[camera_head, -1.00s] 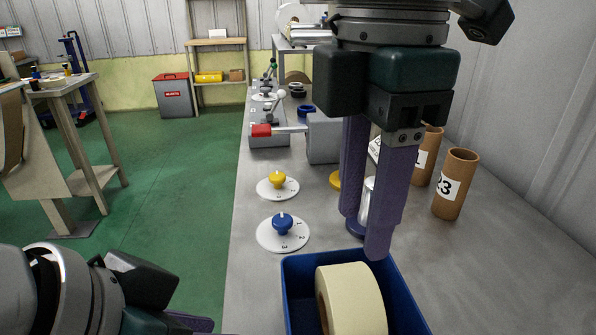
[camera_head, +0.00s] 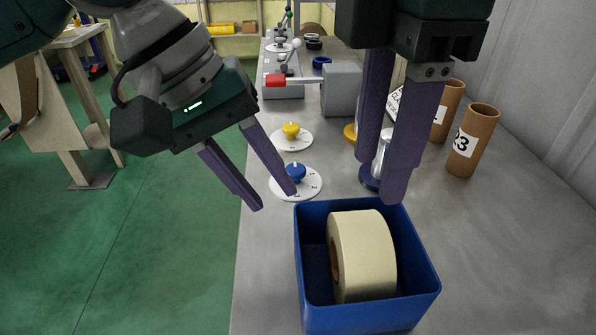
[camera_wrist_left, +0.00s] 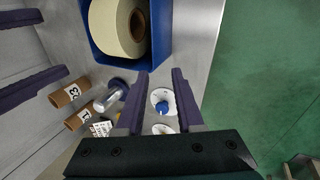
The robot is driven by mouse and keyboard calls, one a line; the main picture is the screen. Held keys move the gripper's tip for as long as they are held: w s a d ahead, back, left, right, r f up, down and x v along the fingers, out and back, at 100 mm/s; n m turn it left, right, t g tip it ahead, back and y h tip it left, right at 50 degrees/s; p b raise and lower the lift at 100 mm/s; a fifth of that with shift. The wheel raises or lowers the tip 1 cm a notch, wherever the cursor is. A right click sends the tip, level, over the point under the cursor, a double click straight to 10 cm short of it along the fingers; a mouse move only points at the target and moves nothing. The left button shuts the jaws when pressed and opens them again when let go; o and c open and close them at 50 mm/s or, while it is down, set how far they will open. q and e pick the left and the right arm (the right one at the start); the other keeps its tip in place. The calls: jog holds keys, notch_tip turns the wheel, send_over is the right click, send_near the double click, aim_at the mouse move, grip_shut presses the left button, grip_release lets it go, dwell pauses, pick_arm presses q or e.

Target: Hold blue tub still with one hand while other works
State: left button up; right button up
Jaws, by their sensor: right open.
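The blue tub (camera_head: 372,316) stands on the grey bench with a roll of cream tape (camera_head: 366,255) upright inside it. It also shows at the top of the left wrist view (camera_wrist_left: 163,30). My left gripper (camera_head: 279,200) is open and empty, left of the tub and above the bench's left edge, apart from the tub. My right gripper (camera_head: 376,192) is open, its fingers pointing down above the tub's far rim. I cannot tell whether its fingertips touch the rim. A clear cylinder on a blue base (camera_head: 371,180) is partly hidden behind my right fingers.
A dial with a blue knob (camera_head: 296,174) and a dial with a yellow knob (camera_head: 291,131) lie left of centre. Cardboard tubes (camera_head: 473,140) stand at right. A grey block with a red-ended lever (camera_head: 340,90) is farther back. Bench right of the tub is clear.

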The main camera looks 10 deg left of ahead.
aim_at(294, 222)
pick_arm(q)
jog(key=x, duration=0.6)
jog(key=shift+d+f, duration=0.15)
jog(key=shift+f, duration=0.1)
grip_shut()
jog(key=shift+w+r, duration=0.1)
dwell(1.5)
